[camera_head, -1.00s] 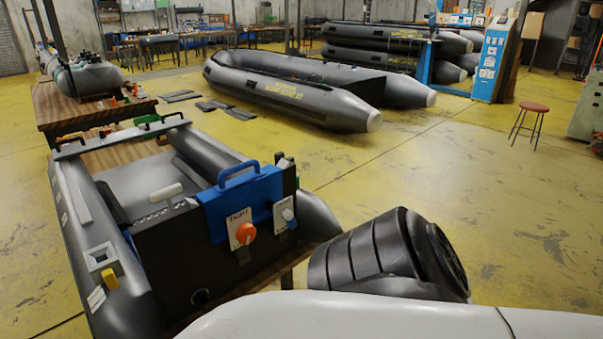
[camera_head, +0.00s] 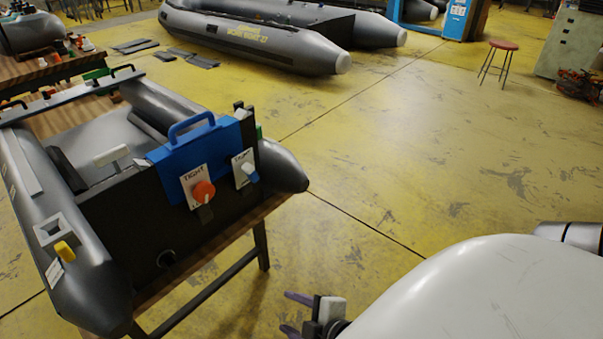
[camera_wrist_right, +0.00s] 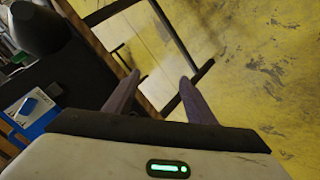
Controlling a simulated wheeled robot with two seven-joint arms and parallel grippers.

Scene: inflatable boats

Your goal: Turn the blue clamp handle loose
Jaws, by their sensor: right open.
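The blue clamp handle (camera_head: 250,174) is a small blue knob on a white label plate (camera_head: 239,168), at the right of the boat's dark transom (camera_head: 130,220). In the right wrist view a blue knob (camera_wrist_right: 29,106) on a pale plate shows at the left edge. To its left in the head view is an orange knob (camera_head: 203,191) on a plate reading TIGHT. My left gripper is out of view.
The grey inflatable boat (camera_head: 95,290) rests on a wooden table (camera_head: 250,212) with dark legs. Yellow floor to its right is free. A larger boat (camera_head: 262,45) lies behind, and a red stool (camera_head: 497,58) stands far right.

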